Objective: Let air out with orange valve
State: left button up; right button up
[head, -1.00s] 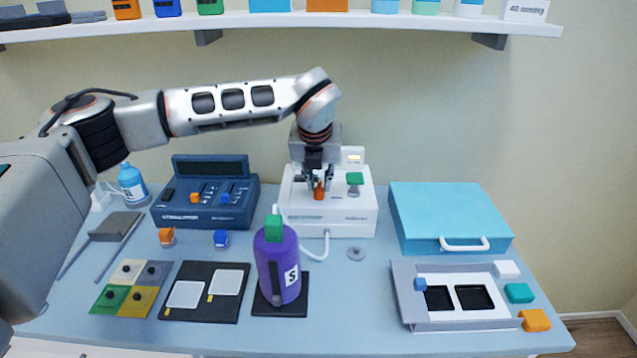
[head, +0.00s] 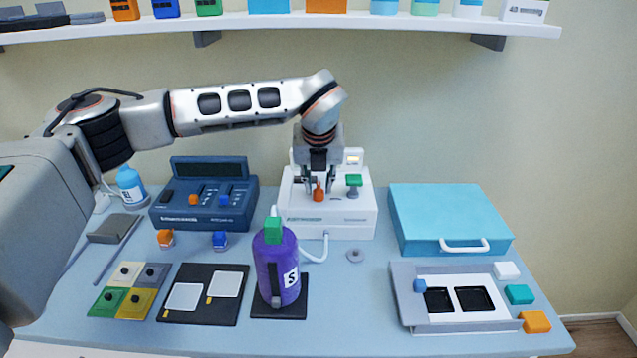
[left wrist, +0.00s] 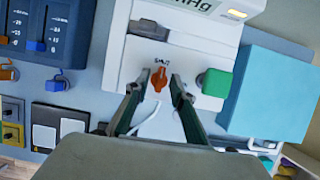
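The orange valve (head: 319,193) is a small knob on the front of a white pump unit (head: 347,217) at the back of the table. In the left wrist view the valve (left wrist: 159,80) sits under a label that seems to read "SHUT", its narrow end toward it. A green knob (head: 354,181) is to its right. My left gripper (head: 319,187) is at the valve from above. In the left wrist view its fingers (left wrist: 156,88) are apart, one on each side of the valve, with a gap visible on the left side. My right gripper is out of view.
A white hose (head: 322,250) runs from the unit toward a purple bottle (head: 278,266) with a green top. A blue stimulator box (head: 205,208) stands left of the unit, a turquoise case (head: 450,212) right. A shelf (head: 330,20) hangs above.

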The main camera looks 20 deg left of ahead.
pick_arm(q)
jog(key=shift+r, duration=0.15)
jog(key=v, duration=1.1)
jog(key=shift+s+r, duration=0.25)
jog(key=shift+r, duration=0.05)
jog(key=shift+d, duration=0.1)
